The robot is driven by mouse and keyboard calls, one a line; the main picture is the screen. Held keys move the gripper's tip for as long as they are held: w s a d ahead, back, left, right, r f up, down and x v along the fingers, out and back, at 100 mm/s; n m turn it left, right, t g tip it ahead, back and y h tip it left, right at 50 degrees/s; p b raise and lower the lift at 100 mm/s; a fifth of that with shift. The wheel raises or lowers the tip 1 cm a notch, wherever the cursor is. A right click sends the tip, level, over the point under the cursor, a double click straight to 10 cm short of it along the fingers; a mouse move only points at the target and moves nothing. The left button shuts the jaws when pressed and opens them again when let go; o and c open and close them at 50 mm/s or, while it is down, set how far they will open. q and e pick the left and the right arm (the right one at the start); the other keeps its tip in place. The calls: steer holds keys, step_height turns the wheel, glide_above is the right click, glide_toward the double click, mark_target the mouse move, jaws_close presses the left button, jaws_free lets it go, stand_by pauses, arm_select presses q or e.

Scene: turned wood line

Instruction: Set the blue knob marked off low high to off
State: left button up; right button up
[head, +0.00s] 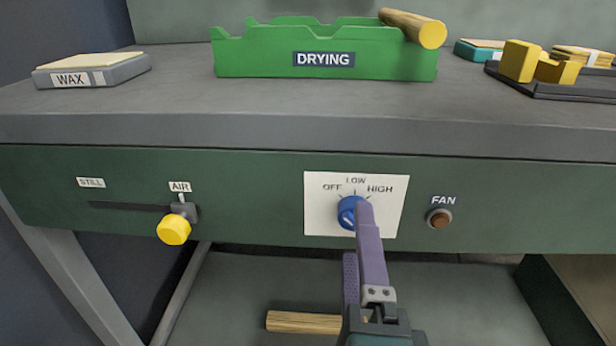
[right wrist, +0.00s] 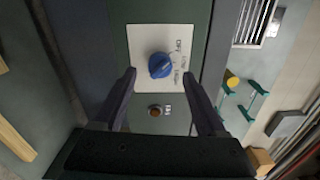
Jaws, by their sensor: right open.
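The blue knob (head: 349,211) sits on a white plate (head: 320,213) marked OFF, LOW and HIGH, on the green front panel. A pale line crosses its face, but I cannot tell surely which mark it points at. My right gripper (head: 358,232) is open in front of the plate. One finger hides the knob's right side in the head view. In the right wrist view the knob (right wrist: 160,65) shows between the two spread fingers (right wrist: 159,74), with gaps on both sides. I see no contact. My left gripper is not in view.
A brown FAN button (head: 439,218) is right of the plate. A slider with a yellow knob (head: 174,229) is at the left, by AIR. Above, the bench holds a WAX block (head: 92,70), a green DRYING rack (head: 260,60) and a black tray (head: 560,92).

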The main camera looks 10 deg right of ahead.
steer(key=v, duration=0.6)
steer(key=shift+s, duration=0.25)
steer(key=a+r+n+g+y+p, duration=0.3)
steer(key=r+n+y+p, duration=0.3)
steer(key=r+n+p, duration=0.35)
steer(key=a+r+n+g+y+p, duration=0.25)
steer(key=r+n+y+p, duration=0.25)
steer(key=r+n+p, duration=0.4)
steer(key=s+d+r+n+g+h+p, duration=0.35)
steer(key=s+d+r+p, duration=0.25)
steer(key=d+p, duration=0.2)
steer(key=s+d+r+n+g+h+p, duration=0.2)
steer(key=s+d+r+g+h+p, duration=0.1)
steer(key=s+d+r+g+p, duration=0.3)
step_height(320, 180, up, 35)
steer(key=t+p, duration=0.1)
steer(key=p, duration=3.6)
steer(key=shift+w+d+f+y, duration=0.15)
steer(key=shift+w+d+y, duration=0.2)
steer(key=shift+w+d, duration=0.15)
